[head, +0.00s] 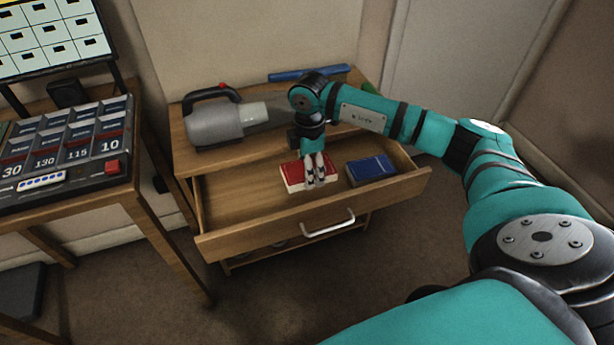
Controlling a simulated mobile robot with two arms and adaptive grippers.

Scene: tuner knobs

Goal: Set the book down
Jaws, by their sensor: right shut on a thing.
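A red book (293,178) with pale page edges is at the open wooden drawer (240,214), near its middle. My right gripper (316,181) points down over the drawer and is shut on the red book. Its fingers cover part of the book. I cannot tell whether the book touches the drawer floor. A blue book (370,169) lies in the drawer to the right, a small gap away from the red one. My left gripper is not in view.
A grey handheld vacuum (213,122) and a long blue object (308,73) lie on the cabinet top (190,158). The drawer's left part is bare.

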